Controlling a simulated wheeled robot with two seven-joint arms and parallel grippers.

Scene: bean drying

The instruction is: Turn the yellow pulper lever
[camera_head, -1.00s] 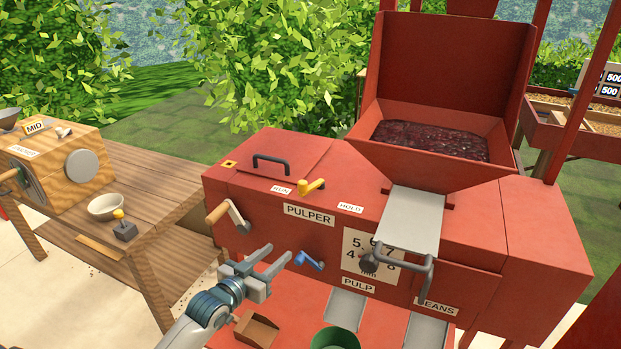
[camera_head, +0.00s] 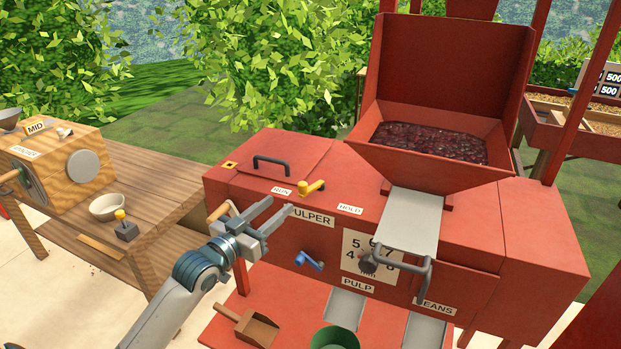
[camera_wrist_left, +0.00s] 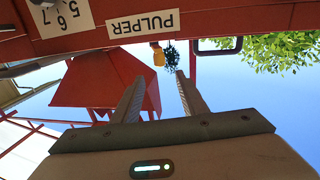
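The yellow pulper lever (camera_head: 312,187) sits on top of the red pulper (camera_head: 335,255), between the RUN label (camera_head: 281,191) and the HOLD label (camera_head: 349,209). Its handle points toward the RUN side. My left gripper (camera_head: 277,208) is open and empty in front of the pulper's upper front, below and left of the lever, apart from it. It partly covers the PULPER label and the wooden-handled crank. In the left wrist view, the yellow lever (camera_wrist_left: 158,55) shows beyond and between the open fingers (camera_wrist_left: 157,95). My right gripper is not in view.
A black handle (camera_head: 271,163) stands on the pulper top left of the lever. A blue lever (camera_head: 308,260) and a numbered dial (camera_head: 368,258) are on the front. A wooden scoop (camera_head: 256,329) and green bucket (camera_head: 335,338) are below. A wooden table (camera_head: 150,190) stands at left.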

